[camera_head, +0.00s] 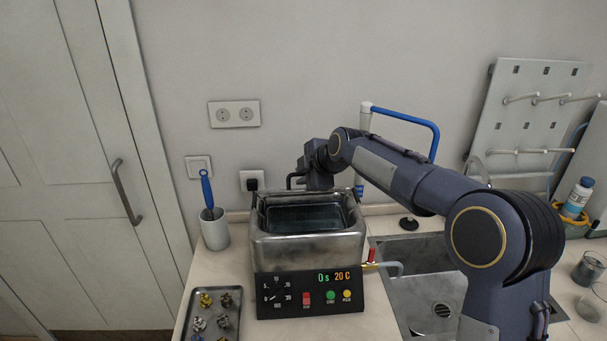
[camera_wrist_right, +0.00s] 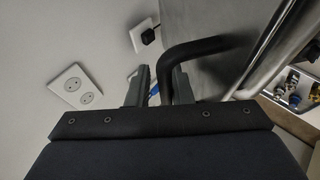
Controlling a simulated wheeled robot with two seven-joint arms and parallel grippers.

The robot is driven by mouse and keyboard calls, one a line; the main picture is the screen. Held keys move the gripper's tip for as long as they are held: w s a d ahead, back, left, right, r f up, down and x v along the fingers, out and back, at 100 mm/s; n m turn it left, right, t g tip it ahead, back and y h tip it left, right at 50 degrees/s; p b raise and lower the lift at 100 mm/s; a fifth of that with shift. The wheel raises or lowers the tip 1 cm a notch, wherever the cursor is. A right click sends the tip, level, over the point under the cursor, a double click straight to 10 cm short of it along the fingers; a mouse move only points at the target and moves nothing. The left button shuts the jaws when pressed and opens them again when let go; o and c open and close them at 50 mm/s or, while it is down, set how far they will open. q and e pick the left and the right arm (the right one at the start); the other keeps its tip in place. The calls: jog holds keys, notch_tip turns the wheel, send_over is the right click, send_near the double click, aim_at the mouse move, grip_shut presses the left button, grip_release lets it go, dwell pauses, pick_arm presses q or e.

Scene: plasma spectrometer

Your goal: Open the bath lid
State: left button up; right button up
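The bath (camera_head: 308,250) is a steel box with a black control panel on its front, standing on the counter. Its dark inside shows from above in the head view, so the top is uncovered. A grey metal plate, apparently the raised lid (camera_wrist_right: 222,65), shows in the right wrist view with a black bent handle (camera_wrist_right: 190,52). My right gripper (camera_head: 300,182) is at the bath's back edge. In the wrist view, its fingers (camera_wrist_right: 160,88) stand apart with the handle's end between them; a small gap shows on one side. My left gripper is out of view.
A grey cup with a blue brush (camera_head: 215,232) stands left of the bath, and a tray of small parts (camera_head: 213,315) lies in front of it. A sink (camera_head: 425,290) is to the right, under my right arm. Wall sockets (camera_head: 234,114) are behind.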

jog(key=shift+s+d+r+b, duration=0.25)
jog(key=shift+s+r+b, duration=0.05)
jog(key=shift+r, duration=0.1)
jog(key=b+v, duration=0.1)
jog(key=v, duration=0.4)
jog(key=shift+s+d+r+b, duration=0.1)
jog(key=shift+s+r+b, duration=0.15)
jog(key=shift+b, duration=0.15)
jog(key=shift+s+d+r, duration=0.2)
jog(key=shift+s+r, duration=0.15)
